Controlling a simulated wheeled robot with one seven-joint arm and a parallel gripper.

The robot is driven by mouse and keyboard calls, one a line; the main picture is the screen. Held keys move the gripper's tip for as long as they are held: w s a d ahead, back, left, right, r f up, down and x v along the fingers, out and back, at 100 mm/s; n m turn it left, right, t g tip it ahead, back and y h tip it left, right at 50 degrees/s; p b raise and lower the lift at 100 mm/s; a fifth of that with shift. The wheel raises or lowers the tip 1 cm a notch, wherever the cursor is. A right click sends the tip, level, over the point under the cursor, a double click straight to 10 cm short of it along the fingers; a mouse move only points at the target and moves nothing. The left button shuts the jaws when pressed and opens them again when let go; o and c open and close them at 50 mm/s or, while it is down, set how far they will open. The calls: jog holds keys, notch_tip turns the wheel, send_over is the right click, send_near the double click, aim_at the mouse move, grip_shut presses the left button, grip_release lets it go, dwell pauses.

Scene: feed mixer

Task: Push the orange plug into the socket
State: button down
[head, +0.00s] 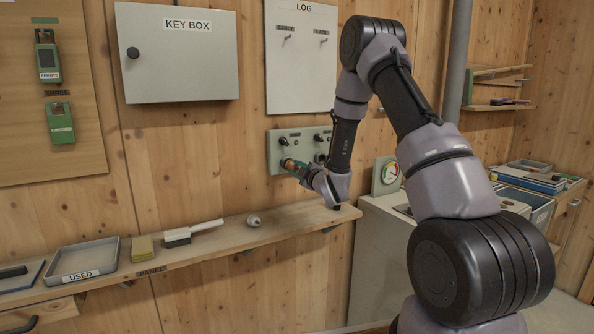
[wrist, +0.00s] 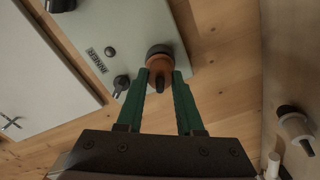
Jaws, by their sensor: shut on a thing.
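The orange plug (wrist: 161,66) is between the green fingers of my gripper (wrist: 160,80) in the wrist view. Its dark round front end meets or is very close to the face of the grey-green panel (wrist: 115,30). The socket itself is hidden behind the plug, and I cannot tell how deep the plug sits. In the head view my gripper (head: 291,166) is at the lower left of the panel (head: 273,152), with a bit of the orange plug (head: 285,162) showing at its tip.
The panel carries dark knobs (head: 318,137) and a small switch (wrist: 120,85) close to my fingers.

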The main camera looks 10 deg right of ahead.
jog(key=shift+w+a, duration=0.15)
jog(key=shift+w, duration=0.35)
jog(key=shift+c, duration=2.3)
grip_release()
jog(key=v, duration=1.1)
jog(key=shift+w, duration=0.1)
